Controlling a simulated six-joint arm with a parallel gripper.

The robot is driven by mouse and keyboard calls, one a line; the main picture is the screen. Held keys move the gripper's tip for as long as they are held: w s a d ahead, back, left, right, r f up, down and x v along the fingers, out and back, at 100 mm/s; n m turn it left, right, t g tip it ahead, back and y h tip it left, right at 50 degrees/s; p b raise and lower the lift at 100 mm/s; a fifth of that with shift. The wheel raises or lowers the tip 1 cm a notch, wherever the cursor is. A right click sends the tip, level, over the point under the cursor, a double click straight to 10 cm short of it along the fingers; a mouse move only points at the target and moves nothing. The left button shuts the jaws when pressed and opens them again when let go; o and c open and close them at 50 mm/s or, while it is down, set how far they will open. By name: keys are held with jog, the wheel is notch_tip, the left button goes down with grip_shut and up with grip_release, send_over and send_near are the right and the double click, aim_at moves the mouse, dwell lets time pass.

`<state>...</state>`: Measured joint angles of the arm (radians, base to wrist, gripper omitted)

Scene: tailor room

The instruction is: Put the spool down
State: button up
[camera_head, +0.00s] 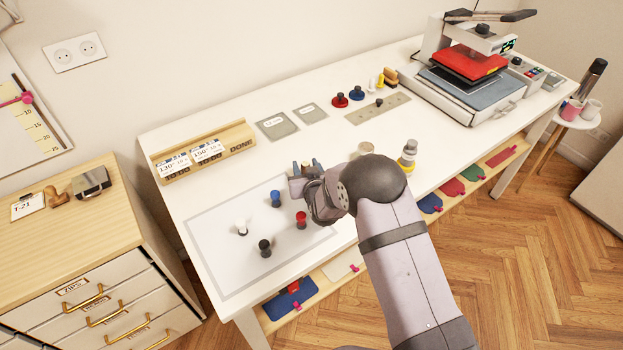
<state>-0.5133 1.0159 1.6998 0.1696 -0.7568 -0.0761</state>
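My gripper (304,168) is over the white table, just past the right edge of the outlined mat (215,271). Its fingers point away from the camera, and a small tan or yellow bit shows between them. My wrist hides most of this, so I cannot tell whether it is a held spool. On the mat stand small upright spool-like pieces: white (241,228), blue (276,198), red (301,219) and black (264,248). The red one is nearest my wrist, to its left and apart from it.
A heat press (470,75) is at the far right. A yellow and grey piece (408,153) stands right of my arm. Grey plates (277,125) lie at the back. A drawer cabinet (95,290) is at left.

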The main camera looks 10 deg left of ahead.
jog(key=b+v, duration=0.2)
jog(key=v, duration=0.9)
jog(key=shift+s+b, duration=0.1)
jog(key=shift+b, duration=0.2)
jog(key=shift+d, duration=0.15)
jog(key=s+d+g, duration=0.1)
jog(key=d, duration=0.2)
jog(key=s+d+g+h, duration=0.1)
jog(key=d, duration=0.1)
jog(key=s+d+f+m+g+h, duration=0.1)
jog(key=d, duration=0.2)
jog(key=shift+d, duration=0.35)
jog(key=s+d+m+g+h, duration=0.1)
jog(key=s+d+g, duration=0.3)
jog(key=s+d, duration=0.4)
jog(key=s+d+r+m+g+h, duration=0.1)
jog(key=s+d+m+g+h, duration=0.1)
jog(key=s+d+g, duration=0.3)
jog(key=s+d, duration=0.4)
jog(key=s, duration=0.7)
jog(key=shift+r+g, duration=0.2)
jog(key=shift+g, duration=0.1)
